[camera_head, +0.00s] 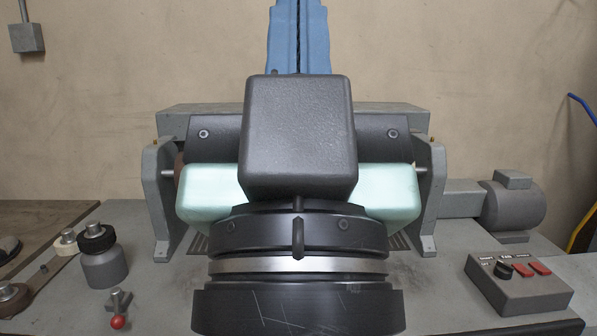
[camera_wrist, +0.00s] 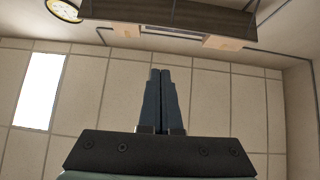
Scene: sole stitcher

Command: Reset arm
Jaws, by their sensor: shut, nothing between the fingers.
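My gripper (camera_wrist: 161,72) shows in the wrist view with its two dark fingers together and nothing between them. The wrist camera faces a tiled surface with a bright light panel. My own dark arm links fill the middle of the head view, in front of the machine, and hide its centre.
A control box (camera_head: 519,288) with a black knob and red switches sits at the right, below a grey motor (camera_head: 514,207). A grey jar (camera_head: 105,268) and a red-knobbed lever (camera_head: 118,321) are at the left. The wrist view shows a wall clock (camera_wrist: 64,9).

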